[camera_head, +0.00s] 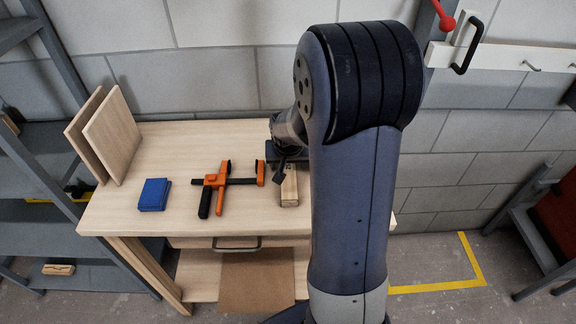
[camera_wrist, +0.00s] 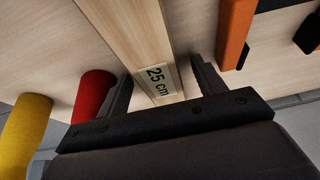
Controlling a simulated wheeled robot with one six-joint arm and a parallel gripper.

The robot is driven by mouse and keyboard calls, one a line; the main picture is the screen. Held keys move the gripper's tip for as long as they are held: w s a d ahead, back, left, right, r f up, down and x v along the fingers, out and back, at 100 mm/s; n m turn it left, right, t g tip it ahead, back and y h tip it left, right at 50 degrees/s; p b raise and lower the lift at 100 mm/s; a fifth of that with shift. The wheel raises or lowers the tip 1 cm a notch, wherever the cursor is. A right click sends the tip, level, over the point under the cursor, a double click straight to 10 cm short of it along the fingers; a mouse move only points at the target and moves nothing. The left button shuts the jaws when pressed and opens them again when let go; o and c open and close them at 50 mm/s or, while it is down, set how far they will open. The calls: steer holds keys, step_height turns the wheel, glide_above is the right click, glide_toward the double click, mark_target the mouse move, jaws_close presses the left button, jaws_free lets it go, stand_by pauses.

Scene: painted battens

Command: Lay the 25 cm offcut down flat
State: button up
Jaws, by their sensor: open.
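The 25 cm offcut (camera_head: 289,188) is a pale wooden batten that appears to lie flat on the workbench (camera_head: 160,200), with one end towards the front edge. Its far part is hidden under my gripper (camera_head: 284,168). In the wrist view the offcut (camera_wrist: 135,30) runs down from the top edge, with its "25 cm" label facing me. My gripper (camera_wrist: 163,88) is open there, with one finger on each side of the offcut and a visible gap on both sides.
An orange and black clamp (camera_head: 219,184) lies left of the offcut, and a blue block (camera_head: 154,194) lies farther left. Two wooden boards (camera_head: 112,137) stand at the left end. Red (camera_wrist: 93,96) and yellow (camera_wrist: 24,130) cylinders stand near the gripper. My arm hides the bench's right part.

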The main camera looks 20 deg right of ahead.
steer(key=shift+c, duration=0.3)
steer(key=c, duration=1.2)
